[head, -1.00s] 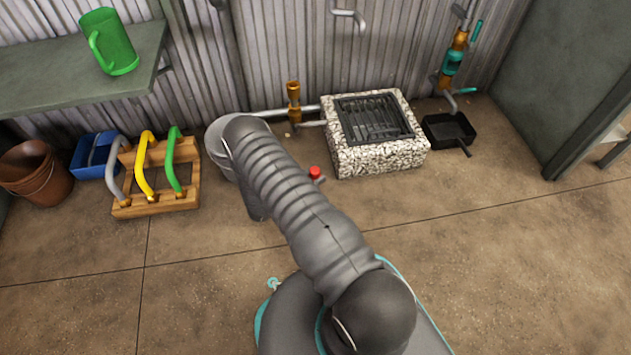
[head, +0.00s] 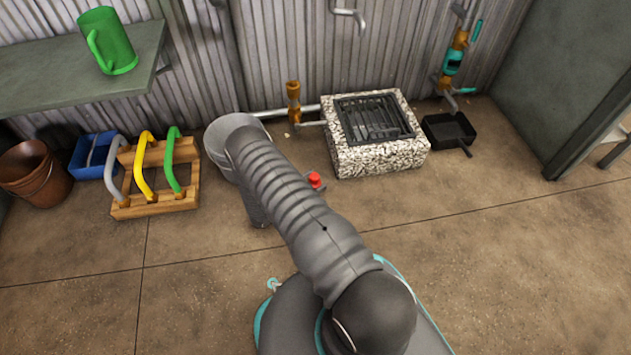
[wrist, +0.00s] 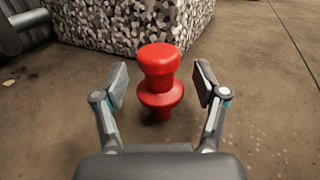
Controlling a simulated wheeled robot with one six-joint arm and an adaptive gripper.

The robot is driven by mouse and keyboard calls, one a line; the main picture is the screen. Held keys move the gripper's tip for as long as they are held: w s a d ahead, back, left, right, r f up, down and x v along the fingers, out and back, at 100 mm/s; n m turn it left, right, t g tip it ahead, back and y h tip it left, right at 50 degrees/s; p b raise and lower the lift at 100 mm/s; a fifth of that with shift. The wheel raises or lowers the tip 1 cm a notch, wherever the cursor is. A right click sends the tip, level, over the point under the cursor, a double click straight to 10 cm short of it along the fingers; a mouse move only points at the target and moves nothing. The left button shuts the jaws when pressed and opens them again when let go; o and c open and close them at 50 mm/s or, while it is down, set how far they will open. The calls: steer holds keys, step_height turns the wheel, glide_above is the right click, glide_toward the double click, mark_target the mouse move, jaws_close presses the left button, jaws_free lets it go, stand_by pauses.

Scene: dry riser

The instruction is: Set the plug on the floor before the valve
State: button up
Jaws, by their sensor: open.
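The red plug (wrist: 160,95) stands upright between the fingers of my gripper (wrist: 161,83) in the wrist view. The fingers are open, with a visible gap on each side of the plug. Its foot appears to be on the brown floor, in shadow. In the head view the plug (head: 314,180) shows as a small red top beside my arm, which hides most of my gripper. A brass fitting (head: 293,102) on the wall pipe and a brass and teal pipe assembly (head: 454,57) are at the wall. I cannot tell which is the valve.
A speckled stone gully with a grate (head: 375,158) stands just behind the plug. A black tray (head: 447,131) is to its right. A wooden rack (head: 156,205) with coloured handles, a blue bin (head: 90,158) and a brown bucket (head: 35,175) stand left. The floor right is clear.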

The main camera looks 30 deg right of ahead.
steer(key=shift+r, duration=0.15)
steer(key=shift+a, duration=0.3)
steer(key=a, duration=0.3)
steer(key=s+a, duration=0.1)
steer(key=a, duration=0.3)
steer(key=s+a, duration=0.1)
steer(key=a, duration=0.3)
steer(key=shift+s, duration=0.15)
steer(key=shift+r, duration=0.4)
steer(key=s+r+m+g+y, duration=0.15)
steer(key=r+m, duration=0.25)
steer(key=r, duration=0.6)
steer(key=s+d+r+m+g+y, duration=0.1)
steer(key=r+m+g+y, duration=0.25)
steer(key=r, duration=0.75)
steer(key=s+r+m+g+y, duration=0.15)
steer(key=r+m, duration=0.25)
steer(key=r, duration=0.6)
steer(key=s+a+r+m+t+y, duration=0.2)
steer(key=s+r+m+t+y, duration=0.2)
steer(key=s+r, duration=0.6)
steer(key=s+a+r+m+t+y, duration=0.3)
steer(key=s+r+y, duration=0.4)
steer(key=s+r, duration=0.3)
steer(key=shift+s+a+r+m+t, duration=0.15)
steer(key=shift+s+m+t, duration=0.7)
steer(key=shift+s, duration=0.15)
